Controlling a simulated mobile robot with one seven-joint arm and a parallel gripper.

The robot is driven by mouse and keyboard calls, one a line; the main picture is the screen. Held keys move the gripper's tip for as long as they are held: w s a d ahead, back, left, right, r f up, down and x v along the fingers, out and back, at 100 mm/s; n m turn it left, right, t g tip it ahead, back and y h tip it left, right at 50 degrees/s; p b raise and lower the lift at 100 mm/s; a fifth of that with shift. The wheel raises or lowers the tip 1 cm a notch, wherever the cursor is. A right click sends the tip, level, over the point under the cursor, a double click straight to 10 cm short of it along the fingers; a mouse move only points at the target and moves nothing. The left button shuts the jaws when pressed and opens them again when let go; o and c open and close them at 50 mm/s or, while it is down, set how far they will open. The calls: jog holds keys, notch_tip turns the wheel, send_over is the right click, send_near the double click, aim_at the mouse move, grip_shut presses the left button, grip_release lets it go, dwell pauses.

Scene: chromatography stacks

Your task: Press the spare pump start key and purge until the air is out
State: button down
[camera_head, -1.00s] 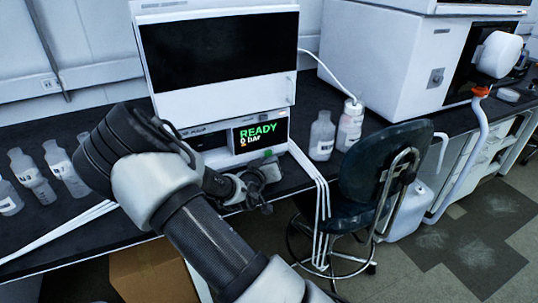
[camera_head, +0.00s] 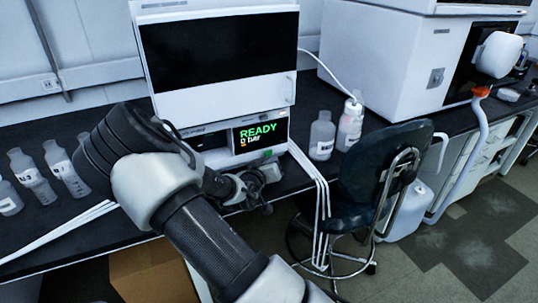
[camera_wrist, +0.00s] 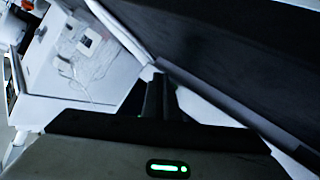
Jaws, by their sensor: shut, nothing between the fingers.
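The pump (camera_head: 213,137) is the low white unit under a tall white module in the head view. Its lit display (camera_head: 260,137) reads READY in green, with a bar reading below that looks like 0. My gripper (camera_head: 264,178) is at the lower front of the stack, below the display, partly hidden by my arm. In the wrist view my gripper (camera_wrist: 158,90) has its dark fingers together with nothing between them, and a green light shows on its body. I cannot make out the start key or purge valve, nor whether the fingers touch the pump.
A clear bottle (camera_head: 322,136) and a tubed bottle (camera_head: 350,124) stand right of the stack. Several labelled bottles (camera_head: 65,172) stand at left. White tubes hang over the bench edge. A dark chair (camera_head: 375,165) stands close by at right, and a cardboard box (camera_head: 150,272) lies below the bench.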

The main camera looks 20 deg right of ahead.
jog(key=shift+w, duration=0.1)
jog(key=shift+w, duration=0.35)
jog(key=shift+w, duration=0.5)
dwell(1.1)
jog(key=shift+s, duration=0.95)
jog(key=shift+s, duration=0.1)
jog(key=shift+s+d, duration=0.1)
jog(key=shift+s, duration=2.3)
